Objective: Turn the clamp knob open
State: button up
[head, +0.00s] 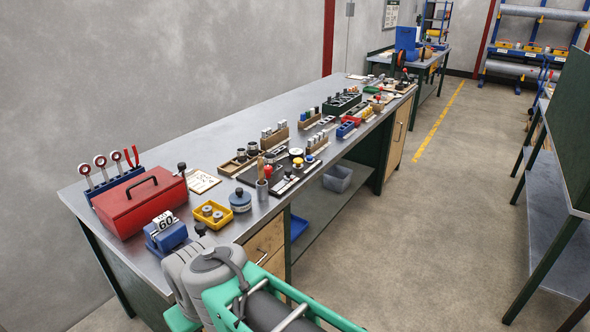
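The workbench (222,147) runs from the lower left toward the back. Near its front left corner stands a blue block (170,239) with a white card marked 60 on top. Another black knob (181,166) stands up at the right end of the red toolbox (140,206). I cannot tell which of these is the clamp knob or how far it is turned. My gripper is not visible; only my grey and green parts show at the bottom.
A yellow tray (212,222) with metal parts and a blue round pot (240,208) stand close to the blue block. Tools stand in a blue rack (116,183) behind the toolbox. Several small holders line the bench farther back. The floor (425,220) to the right is clear.

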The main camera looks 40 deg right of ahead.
aim_at(267, 168)
jog(key=z, duration=1.15)
jog(key=i, duration=0.5)
jog(key=u, duration=0.55)
jog(key=k, duration=1.3)
jog(key=i, duration=0.5)
jog(key=z, duration=1)
jog(key=i, duration=0.8)
jog(key=u, duration=0.5)
jog(key=i, duration=0.65)
jog(key=u, duration=0.7)
